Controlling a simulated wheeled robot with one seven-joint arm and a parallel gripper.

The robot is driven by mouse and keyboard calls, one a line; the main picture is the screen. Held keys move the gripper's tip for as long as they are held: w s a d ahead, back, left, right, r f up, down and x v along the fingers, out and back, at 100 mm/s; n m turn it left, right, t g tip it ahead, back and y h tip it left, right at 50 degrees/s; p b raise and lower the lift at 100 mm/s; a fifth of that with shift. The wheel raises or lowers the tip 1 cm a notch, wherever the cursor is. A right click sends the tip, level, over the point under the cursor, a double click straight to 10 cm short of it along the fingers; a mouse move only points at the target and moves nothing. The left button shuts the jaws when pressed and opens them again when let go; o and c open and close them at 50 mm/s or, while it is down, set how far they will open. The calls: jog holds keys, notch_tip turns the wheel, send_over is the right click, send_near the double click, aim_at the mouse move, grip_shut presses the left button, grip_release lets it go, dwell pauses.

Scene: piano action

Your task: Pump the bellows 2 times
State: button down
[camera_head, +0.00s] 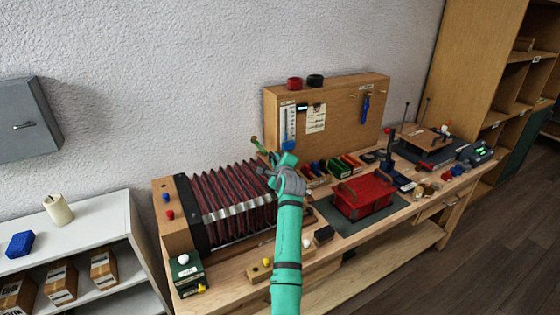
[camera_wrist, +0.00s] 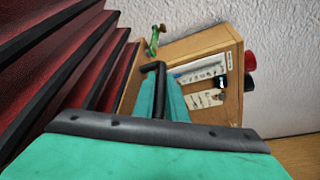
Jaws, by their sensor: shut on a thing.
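The bellows (camera_head: 232,197) lies on the left part of the workbench, with dark red pleats, a black and wooden left end and pale metal strips along its front. Its pleats are spread apart. They fill the left of the wrist view (camera_wrist: 70,75). My teal gripper (camera_head: 268,168) is at the right end of the bellows. In the wrist view its fingers (camera_wrist: 158,85) are shut on a black bar, which looks like the bellows handle (camera_wrist: 154,68). My gripper and arm hide most of the right end of the bellows.
A green box (camera_head: 187,272) with a white knob is at the front left. A small green-handled item (camera_head: 258,144) is just behind my gripper.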

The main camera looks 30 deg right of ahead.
jog(key=shift+f, duration=0.1)
jog(key=c, duration=2.1)
grip_release()
jog(key=shift+s+a, duration=0.1)
jog(key=v, duration=0.9)
jog(key=shift+s, duration=0.4)
jog(key=shift+s+a+r, duration=0.25)
jog(key=shift+s, duration=0.15)
jog(key=shift+w, duration=0.1)
